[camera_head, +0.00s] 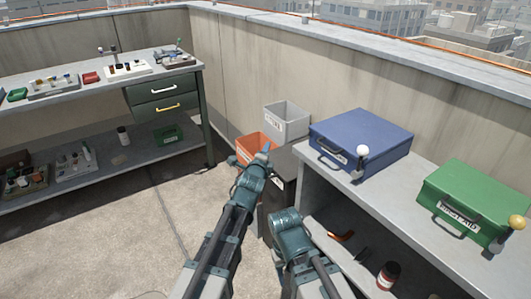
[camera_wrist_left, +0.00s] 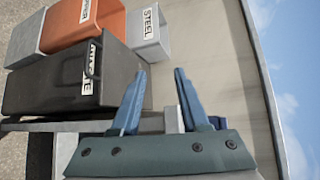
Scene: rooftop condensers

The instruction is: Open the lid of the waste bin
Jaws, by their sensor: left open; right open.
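The waste bin (camera_wrist_left: 60,90) is a dark box with a white label and a handle on its front in the left wrist view; its lid looks shut. In the head view the bin (camera_head: 283,165) stands left of the grey bench, partly behind my arms. My left gripper (camera_wrist_left: 160,75) is open and empty in the left wrist view, its fingers apart from each other, beside the bin; I cannot see contact. My right gripper (camera_head: 287,222) is lower in the head view, in front of the bench's left end; its fingers are hard to make out.
An orange copper bin (camera_wrist_left: 90,20) and a grey steel bin (camera_head: 287,121) stand behind the waste bin. The bench on the right (camera_head: 375,192) carries a blue case (camera_head: 365,133) and a green first-aid case (camera_head: 470,195). Floor on the left (camera_head: 110,235) is clear.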

